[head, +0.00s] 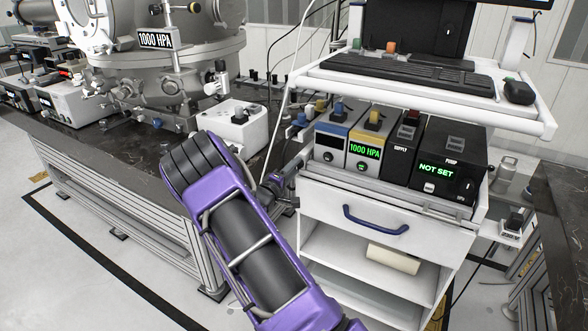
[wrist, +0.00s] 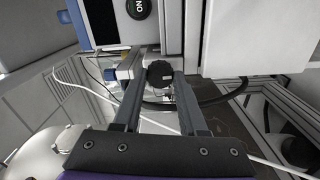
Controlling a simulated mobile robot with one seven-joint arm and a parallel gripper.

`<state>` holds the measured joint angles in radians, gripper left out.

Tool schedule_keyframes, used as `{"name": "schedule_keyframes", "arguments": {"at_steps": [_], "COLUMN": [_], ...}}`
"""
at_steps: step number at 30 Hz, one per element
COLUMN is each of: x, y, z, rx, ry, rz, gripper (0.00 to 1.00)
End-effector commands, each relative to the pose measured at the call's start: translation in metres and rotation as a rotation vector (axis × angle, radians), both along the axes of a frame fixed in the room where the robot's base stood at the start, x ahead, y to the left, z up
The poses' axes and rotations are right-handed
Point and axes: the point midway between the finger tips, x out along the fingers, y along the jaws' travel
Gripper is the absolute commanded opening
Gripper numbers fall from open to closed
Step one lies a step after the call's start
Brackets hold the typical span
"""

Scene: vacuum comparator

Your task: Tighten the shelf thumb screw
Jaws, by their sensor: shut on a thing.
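The shelf thumb screw (wrist: 159,73) is a dark, ridged knob in the middle of the wrist view. My gripper (wrist: 160,82) is shut on it, with one finger on each side of the knob. In the head view my gripper (head: 285,187) is at the left side of the white cart, level with the instrument shelf (head: 390,200). The screw cannot be made out in the head view. Its thread is hidden, so I cannot tell how tight it is.
The cart carries several instrument boxes, among them the pump box (head: 440,165) reading NOT SET. Below is a drawer with a blue handle (head: 376,221). A keyboard shelf (head: 420,95) overhangs them. The dark bench (head: 120,185) stands left. A black cable (wrist: 215,98) runs behind the gripper.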

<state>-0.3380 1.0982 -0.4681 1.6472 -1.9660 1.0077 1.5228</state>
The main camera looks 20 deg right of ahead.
Motion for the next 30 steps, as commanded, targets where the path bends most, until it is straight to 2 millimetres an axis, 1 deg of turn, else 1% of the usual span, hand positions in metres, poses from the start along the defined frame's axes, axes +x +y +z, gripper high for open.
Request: {"name": "schedule_keyframes", "arguments": {"at_steps": [8, 9, 13, 14, 23, 26, 30], "x": [0.000, 0.000, 0.000, 0.000, -0.001, -0.005, -0.021], "y": [0.000, 0.000, 0.000, 0.000, 0.002, 0.008, 0.029], "z": [-0.001, -0.001, -0.001, -0.001, 0.000, 0.000, 0.001], "rx": [0.000, 0.000, 0.000, 0.000, 0.000, 0.000, 0.001], "ry": [0.001, 0.001, 0.001, 0.001, 0.001, 0.001, 0.003], "rz": [0.000, 0.000, 0.000, 0.000, 0.000, 0.001, 0.004], "gripper": [0.00, 0.47, 0.70, 0.72, 0.72, 0.72, 0.72]}}
